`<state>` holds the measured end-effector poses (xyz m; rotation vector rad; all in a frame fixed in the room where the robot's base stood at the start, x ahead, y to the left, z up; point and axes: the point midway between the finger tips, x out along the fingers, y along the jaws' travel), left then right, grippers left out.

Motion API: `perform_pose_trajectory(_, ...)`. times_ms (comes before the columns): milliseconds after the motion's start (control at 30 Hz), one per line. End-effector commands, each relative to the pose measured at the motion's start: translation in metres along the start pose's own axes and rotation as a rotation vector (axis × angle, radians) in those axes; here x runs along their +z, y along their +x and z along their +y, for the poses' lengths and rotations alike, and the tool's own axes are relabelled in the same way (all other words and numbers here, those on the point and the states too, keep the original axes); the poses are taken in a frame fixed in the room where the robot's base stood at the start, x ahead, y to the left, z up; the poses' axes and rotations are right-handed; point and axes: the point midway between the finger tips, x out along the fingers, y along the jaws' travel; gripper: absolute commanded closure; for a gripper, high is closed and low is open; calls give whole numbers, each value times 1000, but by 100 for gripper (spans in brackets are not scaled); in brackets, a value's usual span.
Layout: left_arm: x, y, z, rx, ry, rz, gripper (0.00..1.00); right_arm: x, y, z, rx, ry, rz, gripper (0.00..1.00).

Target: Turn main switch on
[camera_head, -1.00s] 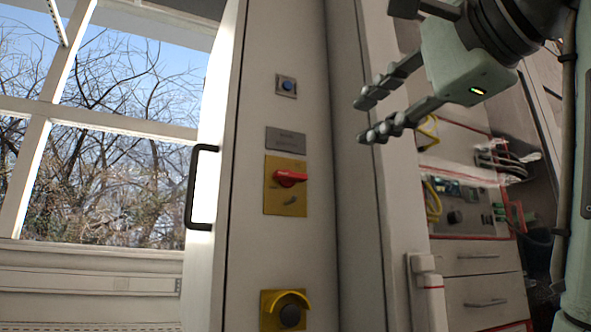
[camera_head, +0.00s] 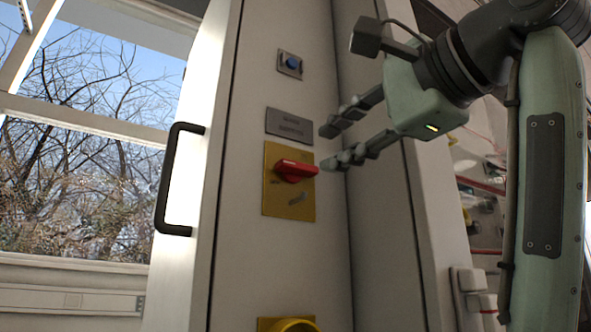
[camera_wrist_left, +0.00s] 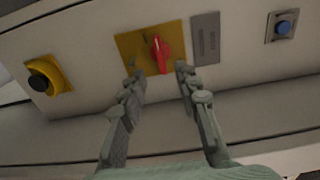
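The main switch is a red rotary handle (camera_head: 296,170) on a yellow plate (camera_head: 275,205), set in the pale cabinet panel. The handle lies roughly sideways in the head view. My left gripper (camera_head: 329,147) is open and empty, with its fingertips just right of the handle and slightly above it in the picture. In the left wrist view, the handle (camera_wrist_left: 160,54) appears between and just beyond the two open fingertips (camera_wrist_left: 160,71). Contact between a finger and the handle cannot be made out. My right gripper is not in view.
A blue button (camera_head: 291,62) and a grey label plate (camera_head: 289,126) sit above the switch. A yellow-shrouded black button (camera_wrist_left: 40,82) sits on the same panel, below the switch. A black door handle (camera_head: 170,180) projects at the left, beside a window.

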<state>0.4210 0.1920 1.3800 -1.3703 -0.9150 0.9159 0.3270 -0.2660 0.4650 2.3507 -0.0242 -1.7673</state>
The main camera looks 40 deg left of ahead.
Motion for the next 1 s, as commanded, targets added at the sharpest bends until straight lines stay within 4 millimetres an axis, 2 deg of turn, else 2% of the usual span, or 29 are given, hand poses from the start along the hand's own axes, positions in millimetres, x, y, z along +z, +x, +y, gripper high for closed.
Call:
perform_pose_trajectory(500, 0, 69, 0, 2, 0, 0, 68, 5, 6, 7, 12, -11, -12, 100)
perform_pose_trajectory(633, 0, 76, 0, 1, 1, 0, 68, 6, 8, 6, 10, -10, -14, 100)
perform_pose_trajectory(867, 0, 77, 0, 0, 0, 0, 68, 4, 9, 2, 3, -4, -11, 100)
perform_pose_trajectory(1000, 0, 77, 0, 0, 0, 0, 83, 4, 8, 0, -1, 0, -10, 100)
